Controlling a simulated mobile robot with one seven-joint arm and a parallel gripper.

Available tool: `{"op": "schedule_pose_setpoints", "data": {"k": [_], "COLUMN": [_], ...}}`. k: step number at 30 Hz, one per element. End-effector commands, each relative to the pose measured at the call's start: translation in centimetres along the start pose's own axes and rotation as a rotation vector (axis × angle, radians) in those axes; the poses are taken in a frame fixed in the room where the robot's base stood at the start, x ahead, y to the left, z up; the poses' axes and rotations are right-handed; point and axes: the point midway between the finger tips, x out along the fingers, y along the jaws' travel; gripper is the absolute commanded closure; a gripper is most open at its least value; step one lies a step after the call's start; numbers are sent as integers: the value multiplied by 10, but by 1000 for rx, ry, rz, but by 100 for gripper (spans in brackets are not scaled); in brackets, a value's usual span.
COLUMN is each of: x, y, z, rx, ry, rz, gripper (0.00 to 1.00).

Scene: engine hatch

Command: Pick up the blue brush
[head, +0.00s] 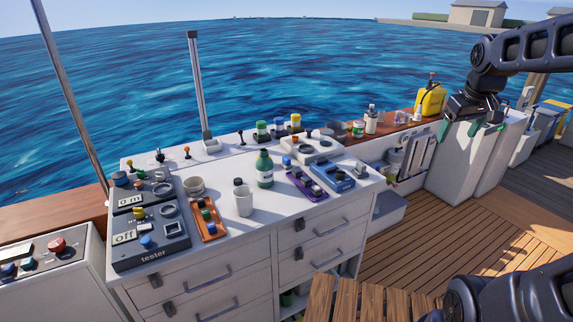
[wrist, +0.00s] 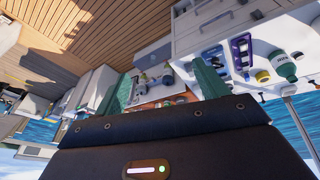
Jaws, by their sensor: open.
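I cannot make out a blue brush for certain in either view. My gripper (head: 460,128) is at the upper right of the head view, over the boat's side near the yellow can and apart from the white counter. Its two green fingers stand apart with nothing between them. In the wrist view my gripper (wrist: 163,76) shows the same open fingers, with the scene upside down. The small items beyond the fingers there are too small to name surely.
The white counter (head: 265,215) carries a green bottle (head: 264,170), a white cup (head: 243,203), a purple tray (head: 307,187), a blue block-like item (head: 338,179) and control panels. A yellow can (head: 430,101) stands on the wooden ledge. The deck (head: 400,238) is open at right.

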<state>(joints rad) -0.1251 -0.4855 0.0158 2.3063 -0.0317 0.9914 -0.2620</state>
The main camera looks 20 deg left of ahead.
Motion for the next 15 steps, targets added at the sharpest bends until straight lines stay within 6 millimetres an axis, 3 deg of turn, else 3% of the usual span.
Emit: {"op": "schedule_pose_setpoints", "data": {"k": [3,15], "x": [4,35], "y": [-5,-41], "z": [-40,-166], "rx": [-120,-524], "ry": [-19,-68], "rz": [-12,-53], "gripper": [27,27]}}
